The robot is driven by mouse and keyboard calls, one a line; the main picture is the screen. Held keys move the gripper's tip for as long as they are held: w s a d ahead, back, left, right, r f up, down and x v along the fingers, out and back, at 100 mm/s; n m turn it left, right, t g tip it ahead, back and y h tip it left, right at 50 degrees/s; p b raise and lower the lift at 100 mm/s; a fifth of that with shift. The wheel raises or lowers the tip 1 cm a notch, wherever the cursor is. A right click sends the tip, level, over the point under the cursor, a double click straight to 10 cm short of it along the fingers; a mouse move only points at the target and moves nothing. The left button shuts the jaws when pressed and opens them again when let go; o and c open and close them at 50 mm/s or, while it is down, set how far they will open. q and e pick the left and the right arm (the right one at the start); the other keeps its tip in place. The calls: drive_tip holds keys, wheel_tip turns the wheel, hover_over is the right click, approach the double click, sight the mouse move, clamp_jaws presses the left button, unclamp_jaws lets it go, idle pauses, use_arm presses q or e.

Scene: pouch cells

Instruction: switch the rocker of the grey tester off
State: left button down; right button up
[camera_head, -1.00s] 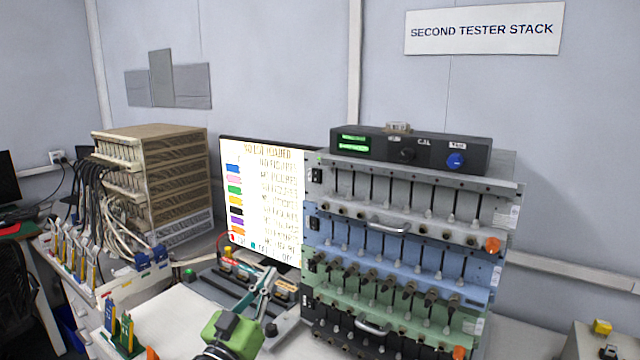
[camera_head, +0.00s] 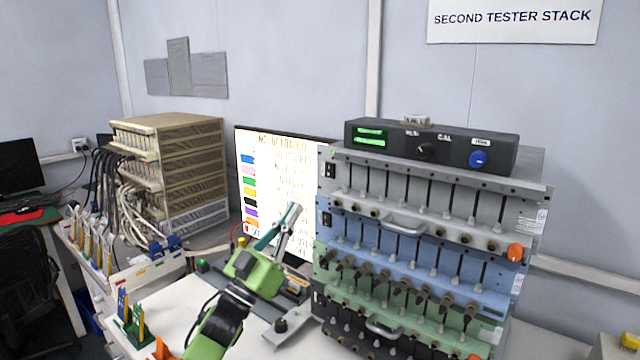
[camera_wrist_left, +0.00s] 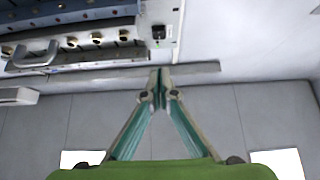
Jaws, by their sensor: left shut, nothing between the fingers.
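The grey tester (camera_head: 440,200) is the top unit of the striped stack on the right. Its black rocker (camera_head: 328,170) sits at the left end of its front panel; which way it is tipped is too small to tell. My left gripper (camera_head: 295,210) is shut and empty, pointing up in front of the monitor, left of the stack and lower than that rocker. In the left wrist view its closed fingertips (camera_wrist_left: 159,72) show below a black rocker (camera_wrist_left: 158,32) on a pale panel, apart from it in the picture. I cannot be sure which tester that panel belongs to.
A blue tester (camera_head: 400,250) and a green tester (camera_head: 400,300) sit below the grey one. The monitor (camera_head: 270,165) stands behind my gripper. A beige rack (camera_head: 190,170) with cables is at left.

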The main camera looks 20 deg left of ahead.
sight(329, 170)
use_arm(q)
drive_tip(key=w+d+r, duration=0.1)
drive_tip(key=w, duration=0.2)
drive_tip(key=w+d+r+b, duration=0.1)
drive_tip(key=w, duration=0.1)
drive_tip(key=w+d+r+b, duration=0.1)
drive_tip(key=w, duration=0.2)
drive_tip(key=shift+w+d+r, duration=0.15)
drive_tip(key=shift+w+r, duration=0.2)
drive_tip(key=shift+w+d+b, duration=0.1)
drive_tip(key=shift+w+b, duration=0.25)
drive_tip(key=shift+w, duration=0.05)
drive_tip(key=shift+r, duration=0.1)
use_arm(e)
drive_tip(key=shift+w+d+f, duration=0.15)
drive_tip(key=shift+d+f, duration=0.1)
drive_tip(key=shift+f, duration=0.4)
drive_tip(key=shift+w+d+f, duration=0.15)
drive_tip(key=shift+d+f, duration=0.05)
drive_tip(key=shift+f, duration=0.4)
